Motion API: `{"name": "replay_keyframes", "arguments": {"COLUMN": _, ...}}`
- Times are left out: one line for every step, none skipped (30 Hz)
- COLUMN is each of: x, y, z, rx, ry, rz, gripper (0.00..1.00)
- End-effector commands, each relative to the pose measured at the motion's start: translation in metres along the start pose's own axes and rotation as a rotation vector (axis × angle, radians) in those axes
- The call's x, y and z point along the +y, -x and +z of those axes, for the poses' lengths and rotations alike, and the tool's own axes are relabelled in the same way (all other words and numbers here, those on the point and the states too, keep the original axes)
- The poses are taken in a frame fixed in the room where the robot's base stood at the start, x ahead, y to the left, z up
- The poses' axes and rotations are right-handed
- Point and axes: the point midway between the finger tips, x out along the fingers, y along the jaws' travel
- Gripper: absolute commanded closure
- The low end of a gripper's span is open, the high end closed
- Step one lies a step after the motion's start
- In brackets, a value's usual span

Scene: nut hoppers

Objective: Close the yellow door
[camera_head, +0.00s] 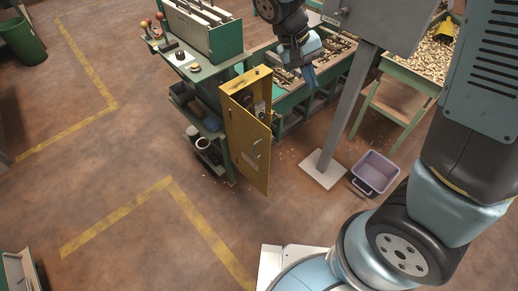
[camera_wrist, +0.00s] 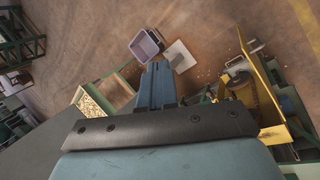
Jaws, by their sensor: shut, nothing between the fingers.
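The yellow door (camera_head: 245,150) stands open on the yellow cabinet (camera_head: 246,79) beside the green workbench. The door's broad face, with a small handle, is toward the head camera. Past its upper edge the cabinet's inside shows, with grey parts in it. In the wrist view the door shows nearly edge-on as a narrow yellow strip (camera_wrist: 259,75) at the right. My gripper (camera_head: 309,78) is to the right of the cabinet, above the green bins, apart from the door. Its blue fingers (camera_wrist: 157,85) are together and empty.
A grey post on a white base plate (camera_head: 321,170) stands right of the door. A purple crate (camera_head: 375,172) sits on the floor beyond it. A green bin of nuts (camera_head: 419,62) is at upper right. The floor in front of the door is clear.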

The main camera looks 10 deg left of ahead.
Motion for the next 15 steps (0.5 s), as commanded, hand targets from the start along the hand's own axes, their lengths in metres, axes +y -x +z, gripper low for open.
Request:
{"name": "replay_keyframes", "arguments": {"x": -0.016, "y": -0.006, "z": -0.004, "rx": -0.009, "ry": 0.020, "rz": 0.042, "gripper": 1.00}}
{"name": "replay_keyframes", "arguments": {"x": -0.025, "y": -0.009, "z": -0.006, "rx": -0.013, "ry": 0.028, "rz": 0.066, "gripper": 1.00}}
{"name": "replay_keyframes", "arguments": {"x": -0.036, "y": -0.013, "z": -0.008, "rx": -0.016, "ry": 0.038, "rz": 0.099, "gripper": 1.00}}
{"name": "replay_keyframes", "arguments": {"x": -0.044, "y": -0.017, "z": -0.010, "rx": -0.017, "ry": 0.045, "rz": 0.124, "gripper": 1.00}}
{"name": "replay_keyframes", "arguments": {"x": -0.052, "y": -0.020, "z": -0.011, "rx": -0.017, "ry": 0.050, "rz": 0.148, "gripper": 1.00}}
{"name": "replay_keyframes", "arguments": {"x": -0.063, "y": -0.024, "z": -0.013, "rx": -0.016, "ry": 0.060, "rz": 0.183, "gripper": 1.00}}
{"name": "replay_keyframes", "arguments": {"x": -0.072, "y": -0.028, "z": -0.014, "rx": -0.015, "ry": 0.067, "rz": 0.209, "gripper": 1.00}}
{"name": "replay_keyframes", "arguments": {"x": -0.080, "y": -0.032, "z": -0.015, "rx": -0.013, "ry": 0.072, "rz": 0.235, "gripper": 1.00}}
{"name": "replay_keyframes", "arguments": {"x": -0.091, "y": -0.036, "z": -0.016, "rx": -0.008, "ry": 0.081, "rz": 0.271, "gripper": 1.00}}
{"name": "replay_keyframes", "arguments": {"x": -0.100, "y": -0.040, "z": -0.017, "rx": -0.003, "ry": 0.087, "rz": 0.298, "gripper": 1.00}}
{"name": "replay_keyframes", "arguments": {"x": -0.108, "y": -0.044, "z": -0.017, "rx": 0.002, "ry": 0.094, "rz": 0.324, "gripper": 1.00}}
{"name": "replay_keyframes", "arguments": {"x": -0.119, "y": -0.049, "z": -0.017, "rx": 0.010, "ry": 0.101, "rz": 0.360, "gripper": 1.00}}
{"name": "replay_keyframes", "arguments": {"x": -0.127, "y": -0.053, "z": -0.018, "rx": 0.018, "ry": 0.106, "rz": 0.387, "gripper": 1.00}}
{"name": "replay_keyframes", "arguments": {"x": -0.135, "y": -0.057, "z": -0.018, "rx": 0.026, "ry": 0.112, "rz": 0.414, "gripper": 1.00}}
{"name": "replay_keyframes", "arguments": {"x": -0.146, "y": -0.062, "z": -0.017, "rx": 0.038, "ry": 0.119, "rz": 0.452, "gripper": 1.00}}
